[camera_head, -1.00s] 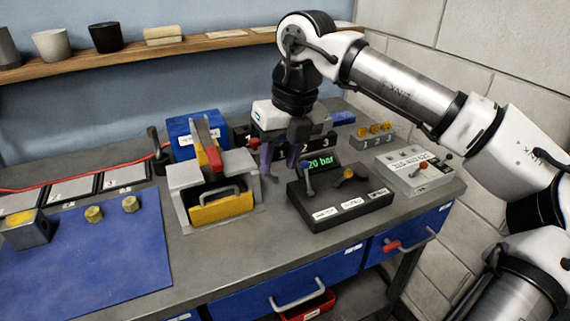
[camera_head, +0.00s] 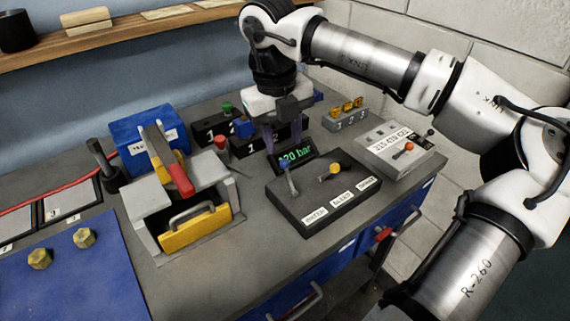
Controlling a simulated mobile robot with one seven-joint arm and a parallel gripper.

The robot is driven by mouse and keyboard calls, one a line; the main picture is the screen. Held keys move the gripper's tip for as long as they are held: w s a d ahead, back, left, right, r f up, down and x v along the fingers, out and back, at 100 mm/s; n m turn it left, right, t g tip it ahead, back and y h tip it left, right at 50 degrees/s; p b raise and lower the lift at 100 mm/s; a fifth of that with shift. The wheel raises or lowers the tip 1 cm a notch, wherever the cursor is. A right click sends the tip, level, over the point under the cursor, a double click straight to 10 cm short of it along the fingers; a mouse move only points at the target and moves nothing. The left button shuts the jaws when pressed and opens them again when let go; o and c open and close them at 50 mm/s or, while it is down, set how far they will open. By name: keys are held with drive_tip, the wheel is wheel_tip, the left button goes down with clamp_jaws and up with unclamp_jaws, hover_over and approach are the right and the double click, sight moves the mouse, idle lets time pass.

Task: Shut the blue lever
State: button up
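The blue lever (camera_head: 286,166) is a thin metal stalk with a blue tip on the left part of a black control box (camera_head: 325,205). It stands up from the box and leans slightly left in the picture. A second lever with a yellow knob (camera_head: 335,168) is to its right on the same box. My gripper (camera_head: 284,146) points down above and behind the blue lever. Its two dark purplish fingers look apart with nothing between them. The blue tip shows clear of the fingers; the exact depth gap cannot be told.
A green display reading "20 bar" (camera_head: 297,155) stands right behind the box. A grey housing with a yellow front and red-tipped handle (camera_head: 180,215) is to the left. Black boxes with coloured knobs (camera_head: 207,131) stand behind. A grey panel (camera_head: 402,152) is at right.

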sight(285, 162)
drive_tip(key=f, duration=0.3)
drive_tip(key=f+p, duration=0.1)
drive_tip(key=f, duration=0.5)
drive_tip(key=shift+w+d+p, duration=0.2)
drive_tip(key=shift+d+p, duration=0.15)
clamp_jaws()
